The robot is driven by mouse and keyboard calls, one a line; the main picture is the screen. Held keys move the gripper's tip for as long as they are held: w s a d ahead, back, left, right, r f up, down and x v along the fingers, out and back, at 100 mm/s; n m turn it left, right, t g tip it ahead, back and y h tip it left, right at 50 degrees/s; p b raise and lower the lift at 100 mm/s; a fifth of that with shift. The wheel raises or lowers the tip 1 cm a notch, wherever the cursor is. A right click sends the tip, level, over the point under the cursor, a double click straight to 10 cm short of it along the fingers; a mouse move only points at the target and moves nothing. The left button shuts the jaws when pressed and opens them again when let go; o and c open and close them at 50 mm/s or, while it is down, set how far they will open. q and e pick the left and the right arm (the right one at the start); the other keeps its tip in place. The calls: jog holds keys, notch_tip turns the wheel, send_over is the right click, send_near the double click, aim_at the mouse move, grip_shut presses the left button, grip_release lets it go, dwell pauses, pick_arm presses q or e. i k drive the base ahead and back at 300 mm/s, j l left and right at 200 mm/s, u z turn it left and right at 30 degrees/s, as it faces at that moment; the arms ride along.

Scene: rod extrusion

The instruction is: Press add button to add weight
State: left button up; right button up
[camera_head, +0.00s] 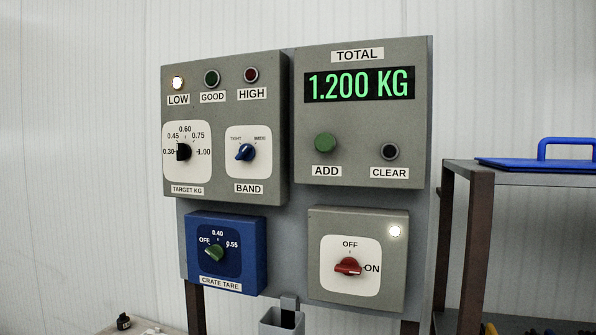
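The green ADD button (325,143) is a round push button on the upper right grey panel (310,115), above its ADD label. To its right is the dark CLEAR button (389,152). Above both, the TOTAL display (360,85) reads 1.200 KG in green digits. Neither of my grippers shows in the head view, and nothing covers the ADD button.
The upper left panel has a lit LOW lamp (178,83), dark GOOD and HIGH lamps, a target knob (183,152) and a blue band knob (245,152). Below are a blue crate tare box (255,255) and a red switch (348,266) pointing towards ON. A shelf (480,180) stands at right.

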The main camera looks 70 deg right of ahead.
aim_at(324, 143)
jog(key=z, duration=2.5)
